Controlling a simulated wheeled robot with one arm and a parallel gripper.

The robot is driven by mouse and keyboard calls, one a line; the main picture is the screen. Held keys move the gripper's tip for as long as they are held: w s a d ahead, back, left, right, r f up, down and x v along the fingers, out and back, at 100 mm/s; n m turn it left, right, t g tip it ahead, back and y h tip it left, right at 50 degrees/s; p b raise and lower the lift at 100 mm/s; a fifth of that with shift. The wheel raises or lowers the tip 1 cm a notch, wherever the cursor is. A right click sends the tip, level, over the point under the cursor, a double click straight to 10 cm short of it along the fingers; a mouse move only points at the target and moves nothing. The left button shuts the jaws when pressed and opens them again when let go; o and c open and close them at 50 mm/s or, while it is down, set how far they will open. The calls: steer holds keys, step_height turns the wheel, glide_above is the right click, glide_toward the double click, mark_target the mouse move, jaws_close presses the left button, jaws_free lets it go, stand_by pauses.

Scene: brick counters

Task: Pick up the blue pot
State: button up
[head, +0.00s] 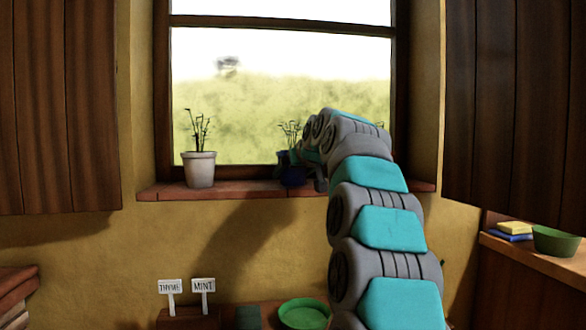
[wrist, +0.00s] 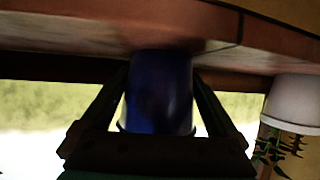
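The blue pot (head: 291,173) stands at the window sill with a small dark plant (head: 290,132) in it. In the head view my arm partly hides it. In the upside-down wrist view the blue pot (wrist: 159,92) fills the middle, its base end against the sill. My gripper (wrist: 161,75) has one finger on each side of the pot, with the tips close to its walls near the base end. Bright gaps show between fingers and pot farther back. I cannot tell whether the tips touch it. In the head view the fingers are hard to make out.
A white pot (head: 200,170) with a plant stands left on the brick sill (head: 240,190); it also shows in the wrist view (wrist: 292,100). Wooden shutters flank the window. Below are thyme (head: 171,287) and mint (head: 203,286) signs and a green bowl (head: 303,314).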

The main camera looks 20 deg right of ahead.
jaws_close()
stand_by(0.4)
steer(key=shift+r, duration=0.4)
